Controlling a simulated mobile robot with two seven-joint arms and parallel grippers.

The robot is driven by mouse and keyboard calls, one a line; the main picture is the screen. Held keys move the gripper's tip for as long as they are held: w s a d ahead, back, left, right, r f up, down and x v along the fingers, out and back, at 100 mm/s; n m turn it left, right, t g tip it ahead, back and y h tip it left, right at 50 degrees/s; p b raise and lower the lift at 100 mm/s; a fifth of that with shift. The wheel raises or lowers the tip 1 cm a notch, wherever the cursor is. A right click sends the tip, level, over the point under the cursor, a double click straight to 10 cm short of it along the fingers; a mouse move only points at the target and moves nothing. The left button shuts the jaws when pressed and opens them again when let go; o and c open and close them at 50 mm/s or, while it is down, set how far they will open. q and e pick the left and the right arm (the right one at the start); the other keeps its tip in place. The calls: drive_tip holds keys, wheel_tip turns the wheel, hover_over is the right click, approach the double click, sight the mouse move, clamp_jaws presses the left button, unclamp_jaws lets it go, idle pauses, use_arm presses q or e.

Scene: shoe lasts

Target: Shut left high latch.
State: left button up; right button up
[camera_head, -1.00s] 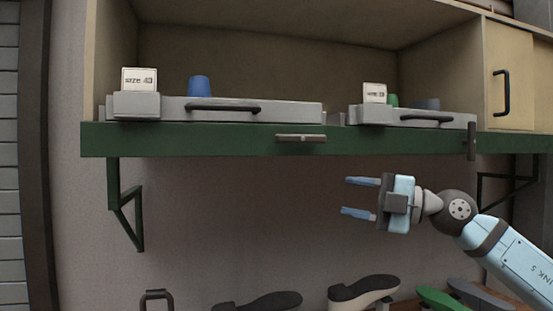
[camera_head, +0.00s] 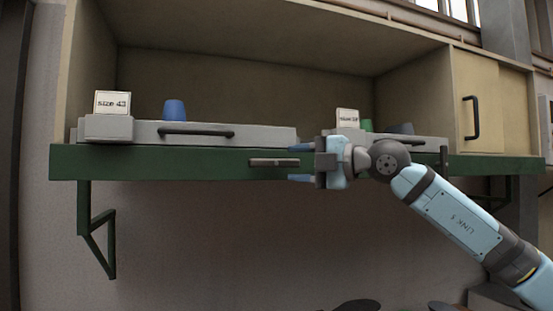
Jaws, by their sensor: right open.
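The left latch (camera_head: 273,162) is a grey bar lying level on the front of the green shelf edge, below the left grey tray. My right gripper (camera_head: 300,163) is open, with its blue fingers pointing left, one above the other. In the picture the latch's right end lies between the fingertips; I cannot tell whether they touch it. A second latch (camera_head: 443,161) on the right of the shelf edge stands upright. My left gripper is not in view.
A grey tray (camera_head: 263,137) with a dark handle, a size card (camera_head: 112,101) and a blue cup (camera_head: 174,109) stands on the green shelf edge (camera_head: 130,166). Another grey tray is partly hidden behind my right arm. A sliding door (camera_head: 492,100) closes the right side.

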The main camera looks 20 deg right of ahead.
sight(277, 163)
drive_tip(key=shift+p+x, duration=0.4)
drive_tip(key=shift+x, duration=1.95)
clamp_jaws()
